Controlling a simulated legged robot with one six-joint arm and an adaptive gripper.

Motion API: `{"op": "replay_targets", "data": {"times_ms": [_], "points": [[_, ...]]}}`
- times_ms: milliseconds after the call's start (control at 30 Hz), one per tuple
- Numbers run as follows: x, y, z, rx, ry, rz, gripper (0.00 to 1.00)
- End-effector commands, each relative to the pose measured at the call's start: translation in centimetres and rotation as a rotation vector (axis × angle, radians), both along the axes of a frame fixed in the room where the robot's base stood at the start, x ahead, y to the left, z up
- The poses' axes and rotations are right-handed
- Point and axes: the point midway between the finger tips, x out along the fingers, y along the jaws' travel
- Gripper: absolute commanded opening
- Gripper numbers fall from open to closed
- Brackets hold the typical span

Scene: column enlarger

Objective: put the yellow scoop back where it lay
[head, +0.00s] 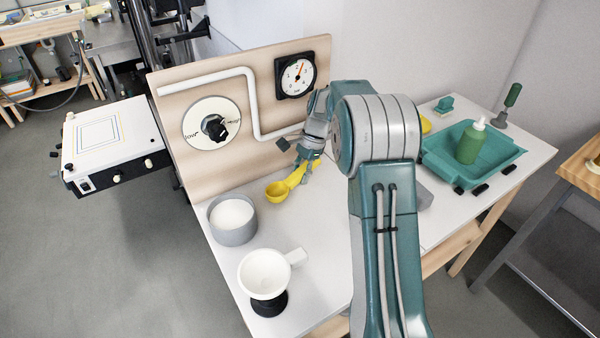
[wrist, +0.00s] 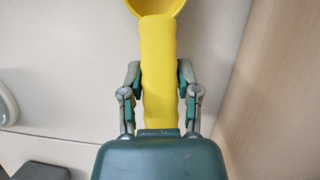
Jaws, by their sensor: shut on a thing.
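The yellow scoop (head: 285,186) is in my gripper (head: 312,160), over the white table in the head view. Its bowl points left and toward the front, near the grey pot. In the wrist view the flat yellow handle (wrist: 159,70) runs between both fingers of my gripper (wrist: 160,88), which are shut on it. The bowl is at the top of that view and partly cut off. I cannot tell whether the scoop touches the table.
A grey pot (head: 233,236) with white contents and a white cup (head: 264,272) on a black base stand at the table's front left. A wooden panel (head: 190,78) with a dial and gauge stands behind. A teal tray (head: 432,160) with a green bottle (head: 470,142) lies right.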

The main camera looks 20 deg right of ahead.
Motion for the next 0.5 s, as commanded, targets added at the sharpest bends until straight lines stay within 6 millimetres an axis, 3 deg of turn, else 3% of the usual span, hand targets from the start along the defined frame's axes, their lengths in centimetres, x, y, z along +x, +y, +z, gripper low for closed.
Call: {"op": "replay_targets", "data": {"times_ms": [500], "points": [[-0.01, 0.0, -0.53, 0.0, 0.0, 0.0, 0.0]]}}
